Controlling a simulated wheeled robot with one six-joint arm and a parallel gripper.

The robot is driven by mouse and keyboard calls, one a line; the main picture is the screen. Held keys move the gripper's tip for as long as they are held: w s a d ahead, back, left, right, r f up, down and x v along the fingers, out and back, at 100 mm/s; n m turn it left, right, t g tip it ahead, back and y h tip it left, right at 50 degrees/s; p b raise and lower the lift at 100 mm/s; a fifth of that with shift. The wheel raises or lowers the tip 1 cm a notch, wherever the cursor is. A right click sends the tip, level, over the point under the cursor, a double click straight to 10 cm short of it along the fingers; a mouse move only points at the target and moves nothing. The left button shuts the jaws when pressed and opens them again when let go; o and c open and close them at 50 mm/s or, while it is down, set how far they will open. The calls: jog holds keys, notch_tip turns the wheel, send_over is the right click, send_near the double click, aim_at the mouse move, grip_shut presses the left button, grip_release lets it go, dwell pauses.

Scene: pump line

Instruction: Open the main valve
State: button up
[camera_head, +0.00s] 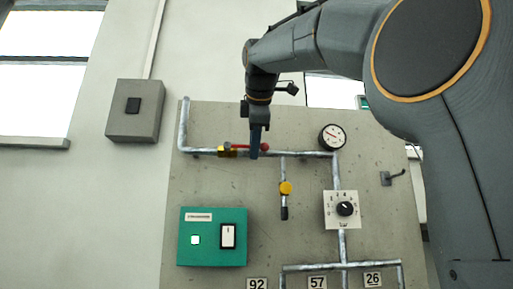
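The lever lies about level, along the pipe, and reaches to the right past my gripper. My gripper (254,152) points down in front of the lever and hides part of it. Its blue fingers overlap the lever in the picture; I cannot tell whether they touch it. I see the fingers edge-on, so the gap between them does not show.
A gauge (332,137) sits right of the valve. My arm covers the upper right.

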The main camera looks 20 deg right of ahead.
jog(key=shift+o, duration=1.2)
jog(key=b+v, duration=0.1)
jog(key=v, duration=0.6)
jog(key=shift+s+r+b, duration=0.2)
jog(key=shift+s+b, duration=0.1)
jog(key=shift+s, duration=0.05)
